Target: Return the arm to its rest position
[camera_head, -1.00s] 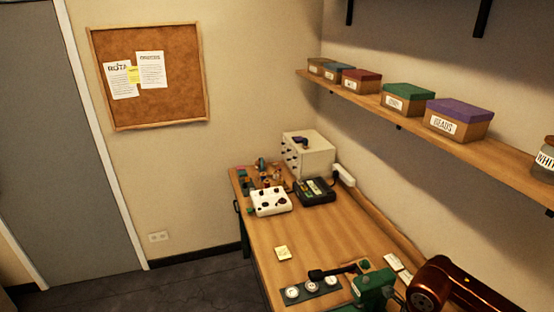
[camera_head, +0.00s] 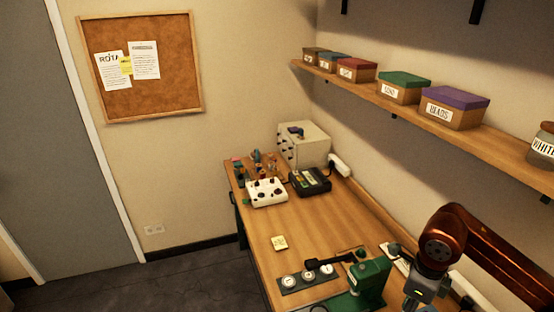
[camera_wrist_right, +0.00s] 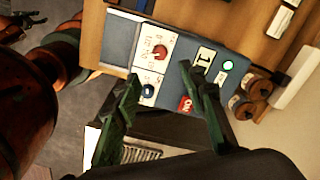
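My right arm's copper wrist (camera_head: 440,245) is at the lower right in the head view, beside the green press (camera_head: 370,280); its fingertips are below the frame. In the right wrist view my right gripper (camera_wrist_right: 164,82) has its two green fingers spread apart, with nothing held between them. Beyond the fingers is a blue-grey control box (camera_wrist_right: 178,62) with a red knob, a green button and a display. My left gripper is not in the head view.
A shelf (camera_head: 400,102) with boxes runs along the right wall. The table's middle is clear.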

